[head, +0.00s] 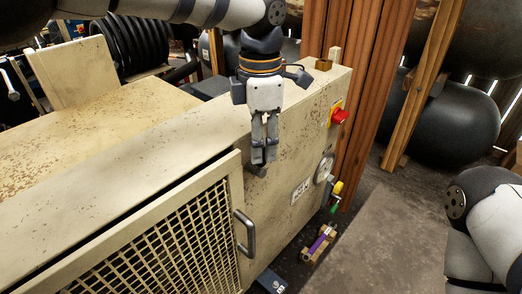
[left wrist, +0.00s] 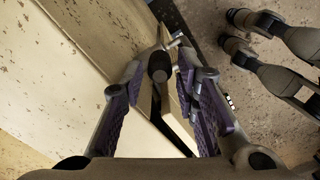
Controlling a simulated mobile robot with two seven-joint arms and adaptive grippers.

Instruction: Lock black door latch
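The black door latch (head: 258,170) sits on the cream compressor housing, just past the upper right corner of the mesh door (head: 236,190). My left gripper (head: 264,160) points down at it, with its fingertips right by the latch. In the left wrist view the latch's dark rounded knob (left wrist: 158,65) lies between the two purple-padded fingers (left wrist: 160,95), which stand apart with visible space at the sides. Whether a finger touches it is unclear. My right arm shows at the right; its gripper (left wrist: 232,31) appears in the left wrist view, fingers apart and empty, away from the latch.
A grey door handle (head: 245,232) sticks out below the latch. The concrete floor (head: 390,230) at the right is mostly clear.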

